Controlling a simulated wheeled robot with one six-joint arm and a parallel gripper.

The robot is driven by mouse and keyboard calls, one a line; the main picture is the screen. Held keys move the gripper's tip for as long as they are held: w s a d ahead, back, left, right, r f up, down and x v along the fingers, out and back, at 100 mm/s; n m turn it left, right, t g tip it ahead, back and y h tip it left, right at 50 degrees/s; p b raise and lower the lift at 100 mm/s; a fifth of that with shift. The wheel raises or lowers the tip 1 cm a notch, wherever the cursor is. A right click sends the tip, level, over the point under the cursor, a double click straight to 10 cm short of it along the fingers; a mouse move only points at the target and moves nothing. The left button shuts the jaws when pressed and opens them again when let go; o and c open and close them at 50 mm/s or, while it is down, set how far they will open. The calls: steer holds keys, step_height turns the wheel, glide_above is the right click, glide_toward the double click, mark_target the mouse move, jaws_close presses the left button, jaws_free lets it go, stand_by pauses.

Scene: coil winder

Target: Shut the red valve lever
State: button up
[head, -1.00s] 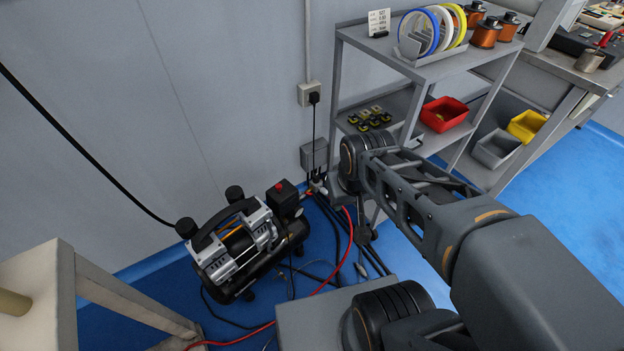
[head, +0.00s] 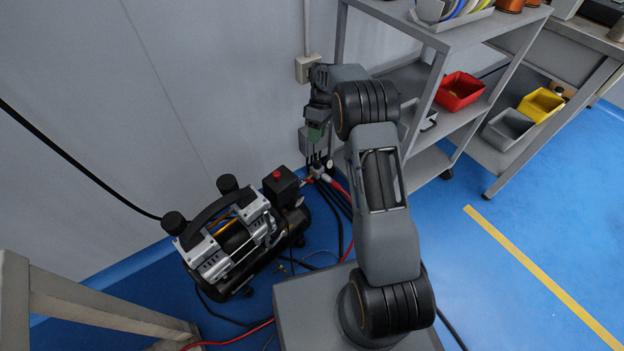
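The small air compressor (head: 232,240) stands on the blue floor by the wall, with a red knob on top of its black box (head: 285,187). To its right is a pale fitting (head: 319,172) with hoses. A tiny red-orange part (head: 308,179) beside that fitting may be the valve lever; it is too small to read its position. My gripper (head: 318,158) points down just above the fitting, and I cannot tell whether it touches. Its fingers are small and dark against the hoses, so their opening is unclear.
A grey shelf rack (head: 425,100) with a red bin (head: 460,90) stands close to the right of my arm. A wall socket (head: 308,68) is behind my gripper. Hoses lie on the floor, and a pale table frame (head: 95,305) is at lower left. Floor at right is clear.

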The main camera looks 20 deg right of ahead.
steer(key=n, duration=0.1)
glide_toward(307, 180)
steer(key=shift+g, duration=0.3)
steer(key=b+x, duration=0.2)
steer(key=d+b+x, duration=0.1)
steer(key=x, duration=0.2)
steer(key=b+x, duration=0.2)
steer(key=x, duration=0.1)
steer(key=shift+d+f+b, duration=0.25)
steer(key=shift+b, duration=0.1)
jaws_close()
